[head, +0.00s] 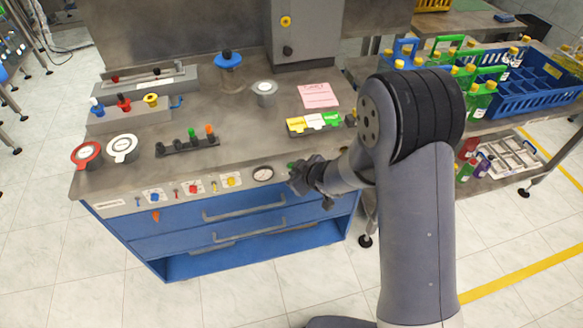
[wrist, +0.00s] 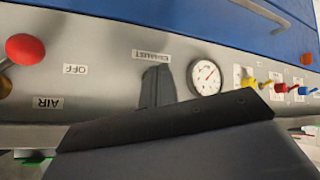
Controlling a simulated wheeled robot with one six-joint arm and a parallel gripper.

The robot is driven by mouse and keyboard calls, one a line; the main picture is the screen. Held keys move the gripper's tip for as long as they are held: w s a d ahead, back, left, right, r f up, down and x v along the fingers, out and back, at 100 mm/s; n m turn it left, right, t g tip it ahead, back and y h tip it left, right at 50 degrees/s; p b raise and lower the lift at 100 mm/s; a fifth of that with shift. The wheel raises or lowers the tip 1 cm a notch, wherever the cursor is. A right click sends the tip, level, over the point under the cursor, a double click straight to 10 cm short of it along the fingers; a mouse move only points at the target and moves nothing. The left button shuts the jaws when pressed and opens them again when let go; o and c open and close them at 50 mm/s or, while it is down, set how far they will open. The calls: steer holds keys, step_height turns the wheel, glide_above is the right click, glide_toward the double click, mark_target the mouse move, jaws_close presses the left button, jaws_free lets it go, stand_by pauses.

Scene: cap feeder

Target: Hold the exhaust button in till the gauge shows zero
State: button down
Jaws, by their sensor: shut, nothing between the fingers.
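The pressure gauge (head: 263,174), a round white dial, sits on the grey front panel above the blue drawers. In the wrist view the gauge (wrist: 205,78) is seen close up; it has a needle, but its reading is too small to make out. The upside-down EXHAUST label (wrist: 152,56) is left of the gauge there. The exhaust button itself is not visible, perhaps hidden behind my gripper (wrist: 160,125). In the head view my gripper (head: 300,180) is shut and empty, at the panel just right of the gauge. I cannot tell whether it touches the button.
A red ball knob (wrist: 25,49) stands beside the OFF and AIR labels in the wrist view. Coloured valves (head: 193,188) line the panel left of the gauge. A drawer handle (head: 245,208) runs below. The bench top (head: 235,140) carries caps and fixtures.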

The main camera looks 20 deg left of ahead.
steer(key=shift+s+d, duration=0.2)
steer(key=shift+s, duration=0.1)
steer(key=shift+s+d+b, duration=0.45)
steer(key=shift+s, duration=0.25)
steer(key=shift+s+d+b, duration=0.4)
steer(key=shift+s, duration=0.35)
steer(key=shift+s+d+b, duration=0.45)
steer(key=shift+s, duration=0.25)
steer(key=shift+w, duration=0.1)
steer(key=shift+s+d+b, duration=0.5)
steer(key=shift+s+b, duration=0.05)
steer(key=shift+s, duration=0.3)
steer(key=shift+s+d+b, duration=0.5)
steer(key=shift+s+b, duration=0.05)
steer(key=shift+s, duration=0.3)
